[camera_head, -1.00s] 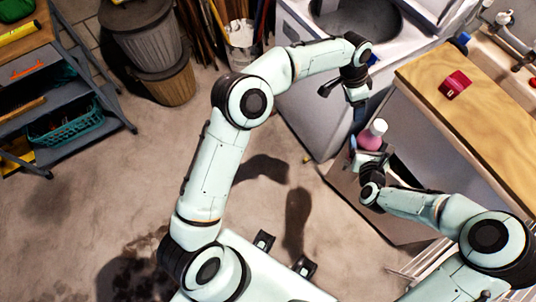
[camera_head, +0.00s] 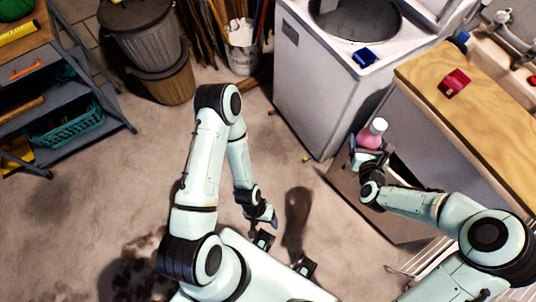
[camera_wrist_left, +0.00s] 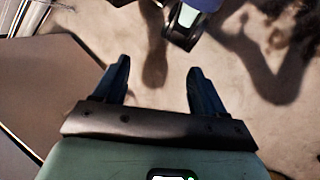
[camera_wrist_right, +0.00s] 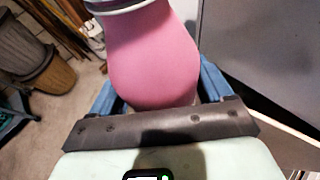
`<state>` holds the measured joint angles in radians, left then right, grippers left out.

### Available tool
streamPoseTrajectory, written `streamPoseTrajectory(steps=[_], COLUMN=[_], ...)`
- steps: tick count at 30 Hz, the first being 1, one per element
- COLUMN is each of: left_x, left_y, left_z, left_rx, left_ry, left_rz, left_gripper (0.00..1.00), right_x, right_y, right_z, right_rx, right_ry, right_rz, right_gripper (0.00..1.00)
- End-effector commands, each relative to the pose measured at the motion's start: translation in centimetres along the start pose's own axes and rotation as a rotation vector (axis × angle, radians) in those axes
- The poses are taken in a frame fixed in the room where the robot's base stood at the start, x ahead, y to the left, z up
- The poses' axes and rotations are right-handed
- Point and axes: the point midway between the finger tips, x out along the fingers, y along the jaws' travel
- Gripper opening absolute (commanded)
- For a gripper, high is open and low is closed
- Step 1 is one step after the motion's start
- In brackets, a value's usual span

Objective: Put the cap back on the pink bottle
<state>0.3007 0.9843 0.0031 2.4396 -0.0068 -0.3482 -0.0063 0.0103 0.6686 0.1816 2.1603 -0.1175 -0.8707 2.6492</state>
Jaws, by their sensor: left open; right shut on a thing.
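The pink bottle (camera_head: 368,138) stands upright beside the counter, with a pale rounded top (camera_head: 378,126). I cannot tell whether that top is the cap. My right gripper (camera_head: 369,160) is shut on the bottle. In the right wrist view the pink bottle body (camera_wrist_right: 153,60) sits between the blue fingers of the right gripper (camera_wrist_right: 158,85), with a pale ring at the upper edge. My left gripper (camera_head: 266,219) hangs low, well left of the bottle. In the left wrist view the left gripper (camera_wrist_left: 161,78) is open, with nothing between its fingers.
A white washing machine (camera_head: 325,85) has a blue object (camera_head: 365,57) on its front corner. A wooden counter (camera_head: 480,110) bears a red object (camera_head: 454,83). Bins (camera_head: 145,40) and a grey shelf cart (camera_head: 65,90) stand at the left. The floor between is mostly clear.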

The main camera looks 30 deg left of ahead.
Motion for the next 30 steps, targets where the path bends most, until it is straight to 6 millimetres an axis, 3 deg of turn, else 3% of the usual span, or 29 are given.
streamPoseTrajectory(steps=[4,22,26,30], left_x=[-0.1,-0.1,-0.1,-0.1], left_y=[-0.6,-0.6,-0.6,-0.6], left_z=[1.2,1.2,1.2,1.2], left_rx=[-0.031,-0.029,-0.029,-0.029], left_ry=[-0.004,-0.003,-0.003,-0.003], left_rz=[-0.012,-0.011,-0.011,-0.011], left_gripper=[0.71,0.71,0.71,0.71], right_x=[0.0,0.0,-0.8,-2.7], right_y=[0.0,-0.1,-1.2,-3.8], right_z=[0.2,0.2,-0.4,-1.5], right_rx=[-0.001,0.000,0.015,0.050], right_ry=[-0.005,-0.006,-0.003,-0.002], right_rz=[0.000,-0.002,-0.038,-0.123], right_gripper=[0.00,0.00,0.00,0.00])
